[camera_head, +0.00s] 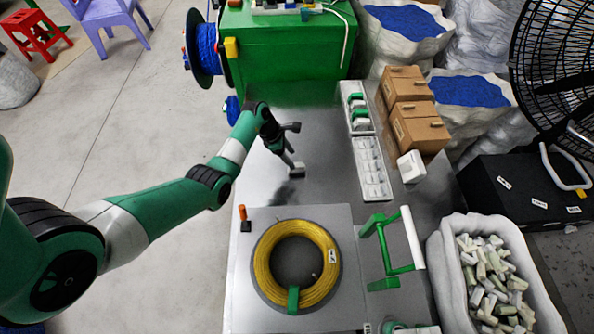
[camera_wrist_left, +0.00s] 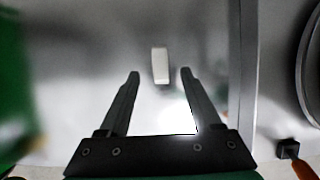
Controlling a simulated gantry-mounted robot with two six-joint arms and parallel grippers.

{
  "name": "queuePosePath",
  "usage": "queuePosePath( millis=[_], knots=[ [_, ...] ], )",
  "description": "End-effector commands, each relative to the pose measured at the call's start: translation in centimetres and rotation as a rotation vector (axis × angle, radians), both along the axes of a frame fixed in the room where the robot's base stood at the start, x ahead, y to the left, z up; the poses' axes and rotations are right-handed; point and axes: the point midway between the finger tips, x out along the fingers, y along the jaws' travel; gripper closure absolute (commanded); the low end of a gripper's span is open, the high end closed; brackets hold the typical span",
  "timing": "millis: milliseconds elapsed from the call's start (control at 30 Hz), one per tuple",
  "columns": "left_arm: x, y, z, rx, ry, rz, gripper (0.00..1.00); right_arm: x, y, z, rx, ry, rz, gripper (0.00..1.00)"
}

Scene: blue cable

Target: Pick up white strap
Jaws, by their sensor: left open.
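The white strap (camera_wrist_left: 160,62) is a small pale upright block in the left wrist view, over the grey table top. My left gripper (camera_wrist_left: 160,75) is open, with one finger on each side of the strap's line and a gap to it on both sides. In the head view my left gripper (camera_head: 291,148) is low over the table's left part. A small pale piece (camera_head: 296,170) shows by its lower fingertip; I cannot tell for sure whether it is the strap or part of the finger. My right gripper is not in view.
A yellow cable coil (camera_head: 262,262) lies on a raised plate in front. White trays (camera_head: 371,168) and brown boxes (camera_head: 420,127) stand to the right, with a green frame with a white handle (camera_head: 412,238) nearer. The grey table (camera_head: 322,125) is bare around the gripper.

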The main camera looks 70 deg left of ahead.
Motion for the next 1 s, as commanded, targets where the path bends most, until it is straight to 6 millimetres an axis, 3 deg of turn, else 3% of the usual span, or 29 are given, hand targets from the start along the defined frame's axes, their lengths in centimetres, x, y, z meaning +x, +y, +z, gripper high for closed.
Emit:
queuePosePath(
  millis=[33, 267, 533, 833, 1000],
  knots=[
    [0.3, -0.1, -1.1, -0.001, 0.000, -0.001, 0.35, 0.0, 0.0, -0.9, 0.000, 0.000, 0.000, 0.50],
    [0.7, -0.3, -1.7, 0.001, -0.001, -0.001, 0.35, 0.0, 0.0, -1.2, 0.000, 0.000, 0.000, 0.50],
    [1.9, -0.9, -6.0, 0.000, -0.001, -0.002, 0.35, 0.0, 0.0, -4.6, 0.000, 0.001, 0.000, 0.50],
    [2.2, -1.0, -6.2, 0.002, -0.002, 0.000, 0.35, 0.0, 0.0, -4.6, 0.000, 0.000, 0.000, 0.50],
    [2.2, -1.0, -6.2, 0.002, -0.002, 0.000, 0.66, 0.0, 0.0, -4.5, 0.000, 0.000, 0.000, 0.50]
  ],
)
